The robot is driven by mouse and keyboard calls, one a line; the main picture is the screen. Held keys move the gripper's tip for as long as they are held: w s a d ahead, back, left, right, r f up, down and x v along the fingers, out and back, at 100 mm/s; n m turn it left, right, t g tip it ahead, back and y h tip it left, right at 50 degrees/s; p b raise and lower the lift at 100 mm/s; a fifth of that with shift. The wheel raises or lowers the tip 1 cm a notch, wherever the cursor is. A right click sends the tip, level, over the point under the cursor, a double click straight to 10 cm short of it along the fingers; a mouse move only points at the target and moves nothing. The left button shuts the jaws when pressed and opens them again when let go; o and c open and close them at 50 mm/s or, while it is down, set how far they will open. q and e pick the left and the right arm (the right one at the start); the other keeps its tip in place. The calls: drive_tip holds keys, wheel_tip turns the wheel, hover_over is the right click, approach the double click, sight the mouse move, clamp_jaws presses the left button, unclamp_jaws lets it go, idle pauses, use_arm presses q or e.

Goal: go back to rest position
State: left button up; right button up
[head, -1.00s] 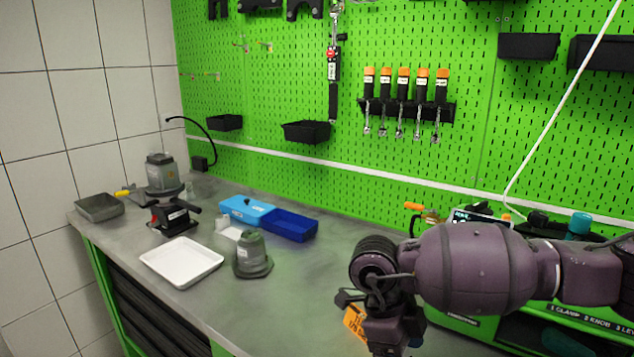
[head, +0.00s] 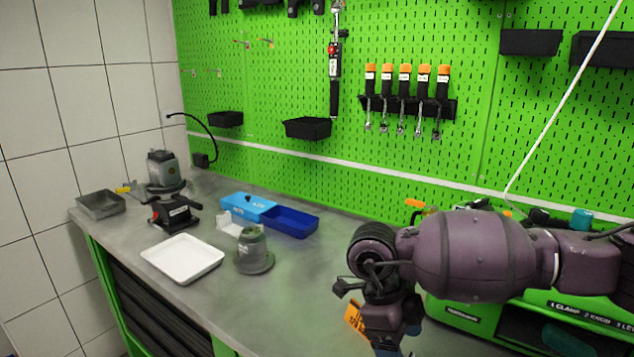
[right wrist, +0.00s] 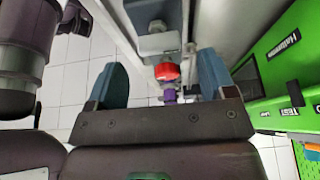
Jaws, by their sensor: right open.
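My right arm comes in from the right in the head view, its forearm over the right part of the bench and its wrist bent downward. The gripper is mostly below the frame there. In the right wrist view my right gripper (right wrist: 163,82) is open, its two blue-grey fingers wide apart with nothing held between them. A red part and a purple part show behind the gap. My left gripper is not in view.
On the grey bench (head: 310,285) stand a white tray (head: 183,259), a grey pump part (head: 253,250), blue bins (head: 290,222), a clamped pump (head: 165,175) and a metal tray (head: 101,204). A green pegboard (head: 420,165) with tools rises behind.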

drive_tip(key=v, duration=0.7)
drive_tip(key=x, duration=1)
drive_tip(key=shift+s+d+f, duration=0.1)
drive_tip(key=shift+d+f, duration=0.05)
drive_tip(key=shift+f, duration=0.1)
drive_tip(key=m+g, duration=0.1)
drive_tip(key=m, duration=0.2)
drive_tip(key=shift+r+y+p, duration=0.15)
drive_tip(key=shift+y+p, duration=0.15)
drive_tip(key=shift+y, duration=0.1)
drive_tip(key=m+y, duration=0.1)
drive_tip(key=m, duration=0.2)
drive_tip(key=m+g+y, duration=0.1)
drive_tip(key=m, duration=0.2)
drive_tip(key=shift+d+p, duration=0.1)
drive_tip(key=shift+p, duration=0.25)
drive_tip(key=m, duration=0.2)
drive_tip(key=m+y, duration=0.1)
drive_tip(key=m, duration=0.1)
drive_tip(key=shift+m+y, duration=0.3)
drive_tip(key=shift+d+m+t+y, duration=0.15)
drive_tip(key=shift+m+y, duration=0.25)
drive_tip(key=shift+m, duration=0.75)
drive_tip(key=shift+a+m+t+y, duration=0.1)
drive_tip(key=shift+m+t+y, duration=0.25)
drive_tip(key=shift+m, duration=0.8)
